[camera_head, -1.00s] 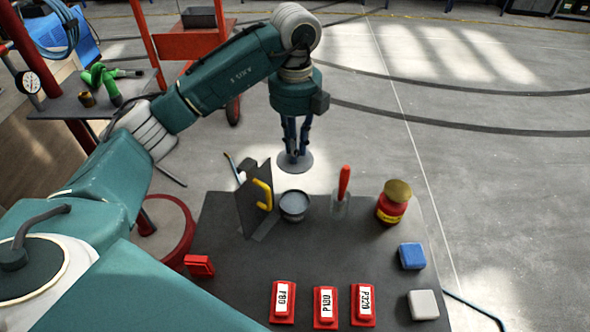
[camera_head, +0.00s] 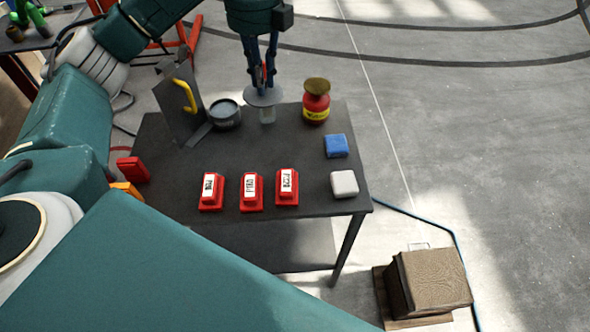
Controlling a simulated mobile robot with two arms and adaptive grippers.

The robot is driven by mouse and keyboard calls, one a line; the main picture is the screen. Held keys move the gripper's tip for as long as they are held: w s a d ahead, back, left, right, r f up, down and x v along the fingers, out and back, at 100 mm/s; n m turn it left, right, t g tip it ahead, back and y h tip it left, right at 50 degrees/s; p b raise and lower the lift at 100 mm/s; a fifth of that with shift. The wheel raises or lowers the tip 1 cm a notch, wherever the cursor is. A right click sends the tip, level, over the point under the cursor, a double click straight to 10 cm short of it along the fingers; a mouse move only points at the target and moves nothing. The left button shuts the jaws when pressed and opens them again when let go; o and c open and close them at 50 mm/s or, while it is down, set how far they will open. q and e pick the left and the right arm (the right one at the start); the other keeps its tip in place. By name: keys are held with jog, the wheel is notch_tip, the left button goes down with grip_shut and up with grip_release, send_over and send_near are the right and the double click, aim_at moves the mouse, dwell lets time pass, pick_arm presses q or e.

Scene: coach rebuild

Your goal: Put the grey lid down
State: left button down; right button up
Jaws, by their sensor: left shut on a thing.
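My left gripper (camera_head: 262,84) is shut on the grey lid (camera_head: 263,96), a flat round disc held roughly level below the fingers. My right gripper is not in view.
A red pot with a brown top (camera_head: 316,101) stands right of the lid. A blue block (camera_head: 336,146), a white block (camera_head: 344,184) and red labelled blocks (camera_head: 251,192) lie nearer. A dark upright plate with a yellow handle (camera_head: 187,96) is at left. The table's middle is clear.

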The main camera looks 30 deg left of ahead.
pick_arm(q)
jog(key=f, duration=1.5)
jog(key=shift+a+f, duration=0.3)
jog(key=shift+f, duration=0.35)
notch_tip(320, 180, down, 3)
jog(key=shift+f, duration=0.7)
jog(key=c, duration=1.7)
grip_release()
jog(key=shift+o, duration=0.2)
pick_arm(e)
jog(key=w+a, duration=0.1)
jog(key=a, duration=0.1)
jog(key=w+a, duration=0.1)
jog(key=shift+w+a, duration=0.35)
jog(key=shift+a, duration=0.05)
